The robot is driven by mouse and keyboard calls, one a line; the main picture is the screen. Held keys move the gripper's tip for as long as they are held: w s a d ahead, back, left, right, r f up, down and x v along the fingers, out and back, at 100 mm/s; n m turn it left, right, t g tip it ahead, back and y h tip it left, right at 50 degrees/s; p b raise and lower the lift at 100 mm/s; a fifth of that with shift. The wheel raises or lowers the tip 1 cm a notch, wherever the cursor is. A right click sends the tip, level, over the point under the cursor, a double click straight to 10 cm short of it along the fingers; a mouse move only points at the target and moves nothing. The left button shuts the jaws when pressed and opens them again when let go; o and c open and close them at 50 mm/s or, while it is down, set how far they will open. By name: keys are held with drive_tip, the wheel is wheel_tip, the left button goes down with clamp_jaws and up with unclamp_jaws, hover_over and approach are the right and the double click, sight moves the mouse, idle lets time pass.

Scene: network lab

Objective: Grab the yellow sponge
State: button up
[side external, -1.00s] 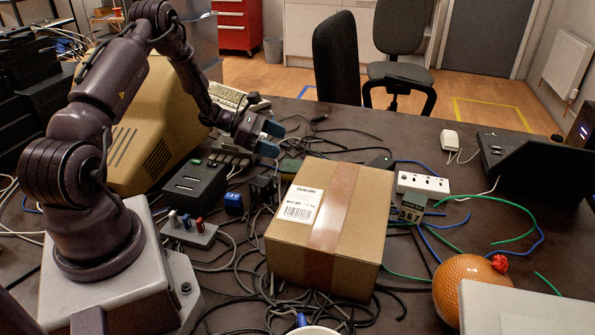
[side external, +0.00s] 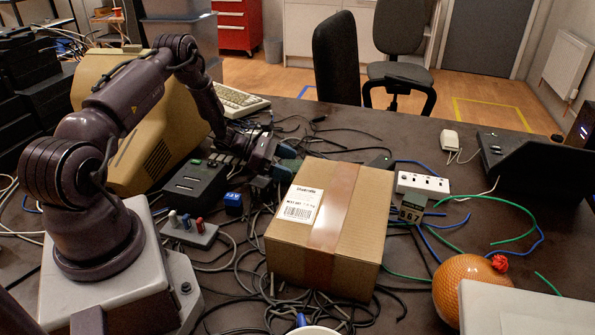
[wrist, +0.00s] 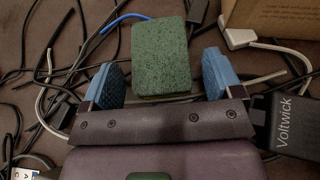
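My gripper (wrist: 162,80) is open, with one blue fingertip on each side of the pad's near part and a gap visible on the right. In the side view my gripper (side external: 284,157) is low over the table behind the cardboard box, and the pad is mostly hidden there. I cannot tell whether the fingertips touch the pad.
The cardboard box (side external: 328,225) stands close in front and to the right of my gripper. Many black cables tangle around it. A black adapter marked Voltwick (wrist: 285,122) lies right of my gripper. A black device (side external: 190,184) and a blue block (side external: 233,203) stand to the left.

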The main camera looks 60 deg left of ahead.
drive_tip(key=c, duration=0.8)
drive_tip(key=shift+o, duration=0.2)
drive_tip(key=shift+r, duration=0.1)
